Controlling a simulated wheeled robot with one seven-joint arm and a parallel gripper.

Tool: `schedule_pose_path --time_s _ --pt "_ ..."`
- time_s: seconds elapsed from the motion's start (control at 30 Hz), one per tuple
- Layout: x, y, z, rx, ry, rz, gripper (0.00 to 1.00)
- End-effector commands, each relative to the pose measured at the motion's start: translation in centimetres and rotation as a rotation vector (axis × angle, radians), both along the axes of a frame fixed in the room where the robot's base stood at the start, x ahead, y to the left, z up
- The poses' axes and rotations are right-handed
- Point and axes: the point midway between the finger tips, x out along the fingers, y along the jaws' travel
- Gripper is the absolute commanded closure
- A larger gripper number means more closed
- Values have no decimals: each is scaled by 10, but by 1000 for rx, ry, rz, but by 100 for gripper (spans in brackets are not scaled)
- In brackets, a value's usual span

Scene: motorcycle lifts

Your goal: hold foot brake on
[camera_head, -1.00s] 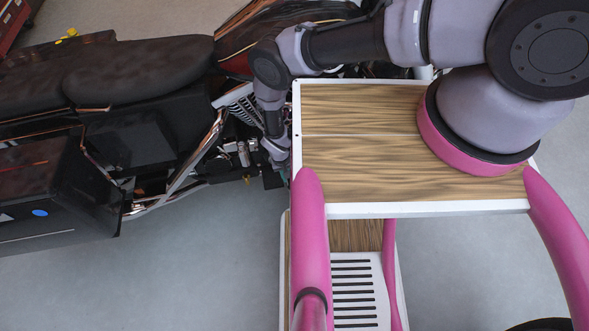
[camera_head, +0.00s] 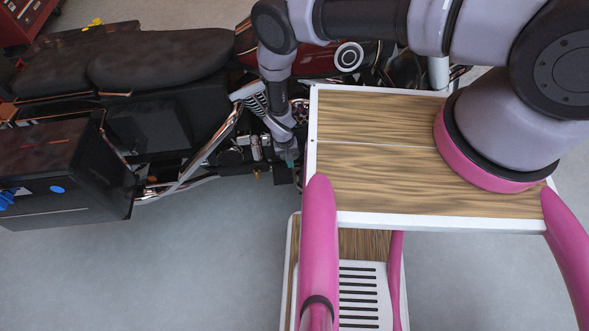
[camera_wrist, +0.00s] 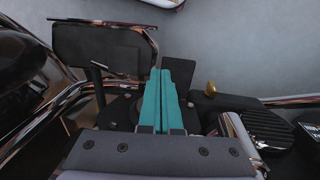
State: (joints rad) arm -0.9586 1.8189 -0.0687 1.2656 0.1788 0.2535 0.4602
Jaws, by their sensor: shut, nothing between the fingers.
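The motorcycle (camera_head: 160,68) lies across the upper left of the head view. My gripper (camera_head: 289,156) reaches down beside its engine and foot controls, just left of my wooden-topped body. In the wrist view my gripper (camera_wrist: 162,74) has its teal fingers together and empty. A dark flat pad (camera_wrist: 180,74), which looks like the foot brake pedal, sits at the right of the fingertips. The fingers overlap its left edge in the picture; I cannot tell whether they touch it. In the head view the pedal is too small and dark to make out.
In the wrist view a larger black plate (camera_wrist: 100,47) stands left of the fingers and a brass knob (camera_wrist: 211,89) to the right. Chrome tubes (camera_head: 205,150) and a black side case (camera_head: 65,178) line the motorcycle. Grey floor (camera_head: 210,265) is free below it.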

Motion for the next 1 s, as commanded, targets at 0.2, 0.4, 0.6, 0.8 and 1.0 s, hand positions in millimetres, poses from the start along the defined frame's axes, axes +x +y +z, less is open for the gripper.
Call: schedule_pose_path --time_s 0.2,0.4,0.6,0.8,1.0 --pt "2 13 37 1 -1 -1 100" --pt "2 18 52 -1 1 -1 100" --pt "2 19 53 -1 1 -2 100" --pt "2 19 53 -1 1 -2 100" --pt "2 19 53 0 1 -2 100"
